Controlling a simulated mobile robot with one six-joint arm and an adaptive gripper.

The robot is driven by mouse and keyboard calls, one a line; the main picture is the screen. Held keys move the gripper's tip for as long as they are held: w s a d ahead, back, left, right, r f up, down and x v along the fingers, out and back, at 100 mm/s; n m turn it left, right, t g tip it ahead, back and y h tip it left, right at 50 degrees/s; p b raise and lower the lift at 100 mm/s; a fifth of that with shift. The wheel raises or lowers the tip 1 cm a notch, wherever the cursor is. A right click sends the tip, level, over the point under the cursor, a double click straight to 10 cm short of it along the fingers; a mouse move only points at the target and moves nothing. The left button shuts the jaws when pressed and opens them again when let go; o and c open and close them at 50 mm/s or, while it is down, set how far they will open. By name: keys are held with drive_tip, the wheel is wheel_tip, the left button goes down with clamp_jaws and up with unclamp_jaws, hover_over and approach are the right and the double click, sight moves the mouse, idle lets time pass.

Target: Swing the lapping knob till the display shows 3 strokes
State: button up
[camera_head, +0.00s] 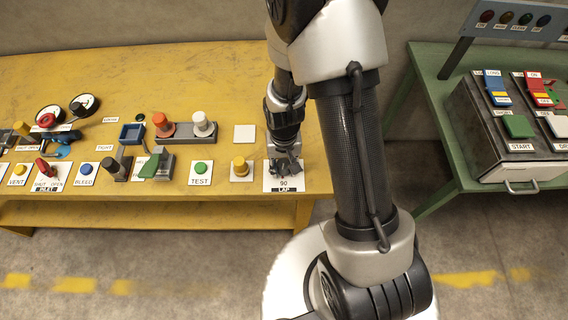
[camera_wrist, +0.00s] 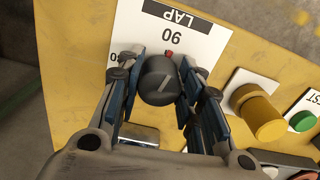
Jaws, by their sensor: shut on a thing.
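The lapping knob (camera_wrist: 158,84) is a dark grey round knob with a pale line on its face, on a white plate marked LAP (camera_wrist: 205,37). In the wrist view a small red mark shows at its edge, on the side facing the printed 90. My gripper (camera_wrist: 163,78) is shut on the knob, one finger on each side. In the head view my gripper (camera_head: 286,166) is down at the LAP plate (camera_head: 284,188) and hides the knob. Another printed mark beside the left finger is partly covered. I cannot make out any stroke count.
A yellow knob (camera_head: 240,168) and a green TEST button (camera_head: 200,168) stand left of the plate on the yellow table (camera_head: 60,95). A grey block (camera_wrist: 138,134) sits between my fingers' bases in the wrist view. A green table (camera_head: 432,85) stands at right.

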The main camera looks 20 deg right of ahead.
sight(283, 164)
drive_tip(key=shift+m, duration=0.6)
drive_tip(key=o, duration=1.1)
drive_tip(key=shift+c, duration=0.2)
wheel_tip(283, 164, up, 12)
idle(0.7)
